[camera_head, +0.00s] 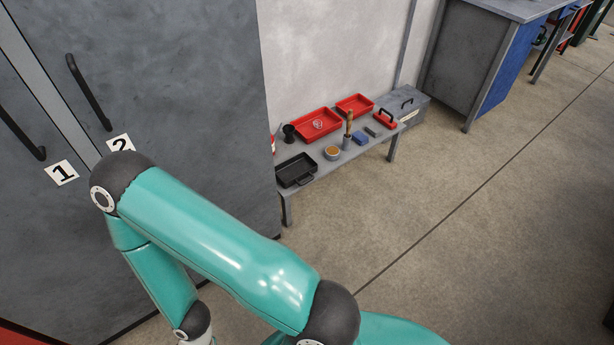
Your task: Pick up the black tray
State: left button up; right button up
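The black tray (290,174) lies on the near left end of a low grey bench (326,168) against the wall, beside the grey cabinet. It looks empty and has a handle on its near right side. A teal arm of mine crosses the lower left of the view, in front of the cabinet and well short of the tray. Neither gripper shows in this view.
Red trays (317,123), a black cup (289,133), a small orange-topped container (332,153) and a grey toolbox (404,104) share the bench. The grey cabinet (190,60) stands left. Floor (430,220) right of the bench is clear.

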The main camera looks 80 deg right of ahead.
aim_at(288, 174)
jog(key=z, duration=0.1)
jog(key=k, duration=0.5)
jog(key=u, duration=0.95)
jog(key=i, duration=0.1)
jog(key=z, duration=2.8)
jog(key=i, duration=1)
jog(key=u, duration=0.25)
